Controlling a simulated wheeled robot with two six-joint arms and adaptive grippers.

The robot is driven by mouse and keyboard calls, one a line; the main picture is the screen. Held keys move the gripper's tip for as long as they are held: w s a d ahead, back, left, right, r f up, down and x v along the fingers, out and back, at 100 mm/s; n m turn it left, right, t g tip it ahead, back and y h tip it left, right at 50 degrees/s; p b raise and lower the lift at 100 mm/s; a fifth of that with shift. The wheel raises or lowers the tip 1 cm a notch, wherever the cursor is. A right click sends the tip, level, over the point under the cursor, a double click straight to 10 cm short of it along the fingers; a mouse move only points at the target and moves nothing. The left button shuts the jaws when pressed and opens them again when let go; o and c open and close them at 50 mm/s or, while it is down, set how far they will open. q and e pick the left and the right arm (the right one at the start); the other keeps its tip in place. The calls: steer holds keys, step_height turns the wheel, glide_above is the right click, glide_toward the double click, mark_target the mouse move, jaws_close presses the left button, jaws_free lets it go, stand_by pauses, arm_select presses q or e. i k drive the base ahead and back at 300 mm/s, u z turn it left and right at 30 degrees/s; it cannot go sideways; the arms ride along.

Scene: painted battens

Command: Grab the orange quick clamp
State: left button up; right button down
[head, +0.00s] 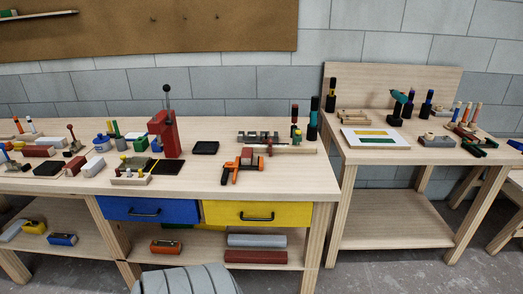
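The orange quick clamp (230,168) lies on the top of the left workbench (205,187), close to the front edge and above the yellow drawer. It is orange with black parts. A dark red piece shows at its upper part; I cannot tell whether that belongs to the clamp. Neither of my grippers is in the head view, and nothing is touching the clamp.
A tall red press (170,133) and a black tray (205,148) stand left of the clamp. A grey vise-like tool and a wooden bar (292,150) lie behind and right. Blue (148,210) and yellow (250,214) drawers are shut below.

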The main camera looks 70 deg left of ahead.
mark_target(227, 169)
steer(key=u, duration=0.25)
steer(key=i, duration=1.4)
steer(key=u, duration=1.3)
steer(key=i, duration=0.85)
steer(key=u, duration=0.9)
